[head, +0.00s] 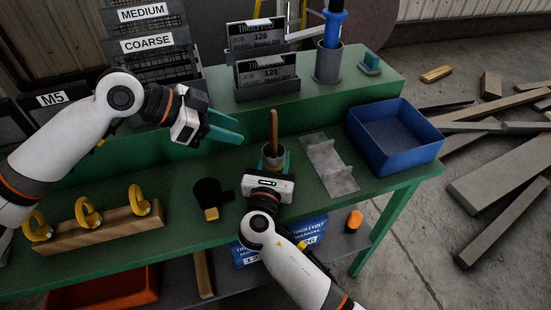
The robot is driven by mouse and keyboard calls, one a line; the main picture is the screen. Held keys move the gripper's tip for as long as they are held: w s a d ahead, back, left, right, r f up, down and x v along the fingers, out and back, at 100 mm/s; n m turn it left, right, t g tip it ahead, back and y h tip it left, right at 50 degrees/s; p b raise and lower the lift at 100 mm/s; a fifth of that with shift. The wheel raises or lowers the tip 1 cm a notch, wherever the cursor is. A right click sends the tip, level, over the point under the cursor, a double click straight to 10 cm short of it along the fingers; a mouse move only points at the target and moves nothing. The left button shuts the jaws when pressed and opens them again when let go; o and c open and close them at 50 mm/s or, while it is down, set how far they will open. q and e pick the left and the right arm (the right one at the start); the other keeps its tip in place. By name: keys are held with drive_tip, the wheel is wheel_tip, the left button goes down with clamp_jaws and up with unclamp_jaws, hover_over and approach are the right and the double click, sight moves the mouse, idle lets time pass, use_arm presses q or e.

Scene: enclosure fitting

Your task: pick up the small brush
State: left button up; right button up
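A blue bin (395,138) and a clear grey bracket (329,165) lie to the right. A grey holder (328,66) with a blue-handled tool stands on the raised shelf. A black object (208,191) and a wooden block with yellow rings (96,229) are at left.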

use_arm(q)
drive_tip(key=shift+f, duration=0.1)
drive_tip(key=w+d+f+t+y, duration=0.2)
drive_tip(key=w+d+f+t, duration=0.1)
drive_tip(key=t, duration=0.3)
wheel_tip(320, 180, up, 8)
drive_tip(key=s+d+n+t+y, duration=0.1)
drive_tip(key=s+d+n+t, duration=0.15)
drive_tip(key=t, duration=0.65)
drive_tip(key=n+y, duration=0.5)
drive_tip(key=n, duration=0.6)
approach(273, 140)
drive_tip(key=shift+y, duration=0.3)
drive_tip(key=w, duration=0.7)
drive_tip(key=w+d, duration=0.1)
drive_tip(key=w, duration=0.2)
drive_tip(key=shift+w+r, duration=0.2)
drive_tip(key=shift+w, duration=0.15)
drive_tip(key=shift+c, duration=0.6)
